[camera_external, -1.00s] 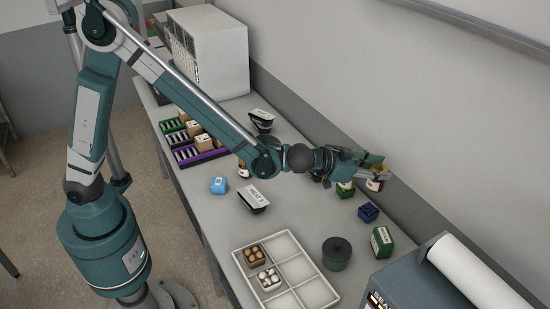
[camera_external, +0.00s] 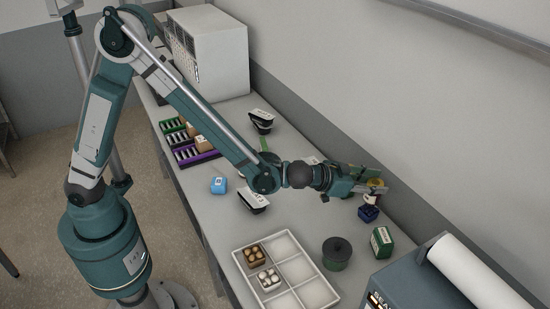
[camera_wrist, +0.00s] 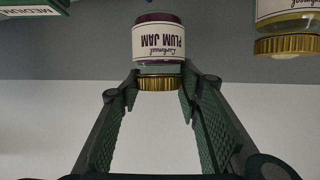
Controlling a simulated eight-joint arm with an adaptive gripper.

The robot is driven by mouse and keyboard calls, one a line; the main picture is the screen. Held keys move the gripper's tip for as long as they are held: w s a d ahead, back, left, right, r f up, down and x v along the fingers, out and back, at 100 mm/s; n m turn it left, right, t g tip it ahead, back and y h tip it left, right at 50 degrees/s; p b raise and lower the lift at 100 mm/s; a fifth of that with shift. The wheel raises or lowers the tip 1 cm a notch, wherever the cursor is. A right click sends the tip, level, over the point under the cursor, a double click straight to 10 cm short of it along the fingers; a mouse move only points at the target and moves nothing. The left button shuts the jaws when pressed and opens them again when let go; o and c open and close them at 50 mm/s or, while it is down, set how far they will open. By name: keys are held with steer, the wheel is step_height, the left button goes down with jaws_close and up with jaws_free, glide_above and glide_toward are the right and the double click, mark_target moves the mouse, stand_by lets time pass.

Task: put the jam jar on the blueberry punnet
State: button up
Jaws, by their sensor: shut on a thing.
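My gripper (camera_external: 374,187) is shut on the jam jar (camera_external: 371,199), which has a gold lid and a white label. In the wrist view, the label of the jar (camera_wrist: 159,44) reads plum jam, upside down in the picture, and the fingertips close around the lid end. The blueberry punnet (camera_external: 368,213), small and dark blue, stands on the table near the wall. The jar appears directly above the punnet in the external view. I cannot tell whether they touch.
A second gold-lidded jar (camera_wrist: 287,30) shows in the wrist view. A green box (camera_external: 381,242) and a dark round pot (camera_external: 337,253) stand nearby.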

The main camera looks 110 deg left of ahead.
steer(key=shift+f+b, duration=0.35)
steer(key=shift+f, duration=1.5)
steer(key=o, duration=1.1)
steer(key=shift+f, duration=0.1)
steer(key=shift+s+d+r, duration=0.25)
steer(key=shift+s+r, duration=0.05)
steer(key=shift+s, duration=0.1)
steer(key=shift+p+v, duration=0.75)
steer(key=shift+v, duration=4.75)
